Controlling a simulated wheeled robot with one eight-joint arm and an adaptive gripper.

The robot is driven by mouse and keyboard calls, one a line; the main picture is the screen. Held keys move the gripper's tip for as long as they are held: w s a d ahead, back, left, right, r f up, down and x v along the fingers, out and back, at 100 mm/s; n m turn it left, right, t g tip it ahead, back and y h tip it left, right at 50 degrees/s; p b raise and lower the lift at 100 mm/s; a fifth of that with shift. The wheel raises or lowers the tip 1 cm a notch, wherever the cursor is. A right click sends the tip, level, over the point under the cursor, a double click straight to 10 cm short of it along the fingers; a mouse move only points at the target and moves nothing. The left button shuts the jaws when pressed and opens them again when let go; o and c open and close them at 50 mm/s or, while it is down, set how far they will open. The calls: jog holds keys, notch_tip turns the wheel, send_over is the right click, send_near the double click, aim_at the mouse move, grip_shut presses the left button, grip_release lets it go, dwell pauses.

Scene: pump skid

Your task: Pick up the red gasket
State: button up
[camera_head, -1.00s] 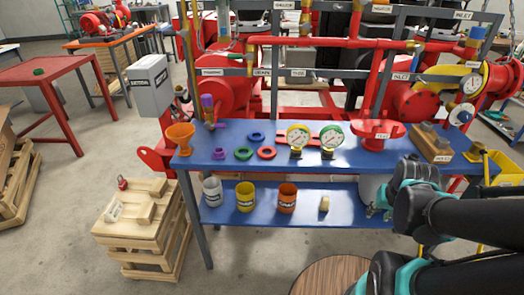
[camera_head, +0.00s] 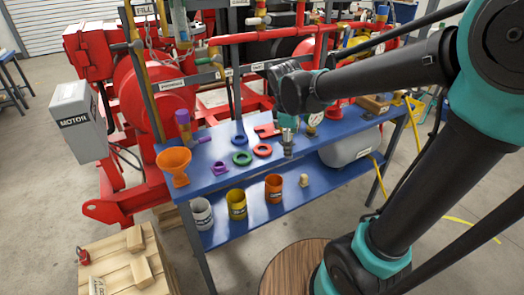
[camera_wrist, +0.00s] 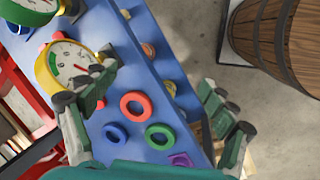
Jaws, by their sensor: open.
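The red gasket (camera_head: 262,154) is a flat ring lying on the blue bench top (camera_head: 203,150). A green ring (camera_head: 242,163) lies close beside it at left and a blue ring (camera_head: 240,144) behind it. My gripper (camera_head: 288,153) hangs above the bench, just right of the red gasket in the head view. In the wrist view the red gasket (camera_wrist: 124,104) shows whole, with the blue ring (camera_wrist: 107,133) and the green ring (camera_wrist: 149,136) below it. My gripper (camera_wrist: 156,88) is open there, its fingers spread on either side of the gasket, apart from it and empty.
A yellow-rimmed gauge (camera_wrist: 70,65) stands near my left finger in the wrist view. A purple piece (camera_head: 220,168) and an orange funnel (camera_head: 173,162) stand left on the bench. Cups, including an orange one (camera_head: 273,188), stand on the lower shelf. A wooden barrel (camera_wrist: 262,35) stands beside the bench.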

jog(key=w+a+r+n+h, duration=0.1)
jog(key=a+r+n, duration=0.35)
jog(key=a, duration=0.35)
jog(key=w+a+r+n+h, duration=0.1)
jog(key=a+r+n, duration=0.3)
jog(key=a+n, duration=0.25)
send_near(262, 149)
jog(key=x, duration=0.2)
jog(key=shift+w+f, duration=0.1)
jog(key=shift+f, duration=0.2)
jog(key=shift+x, duration=2.7)
jog(key=shift+d, duration=0.1)
jog(key=c, duration=1.2)
jog(key=shift+r, duration=0.15)
jog(key=shift+c, duration=0.2)
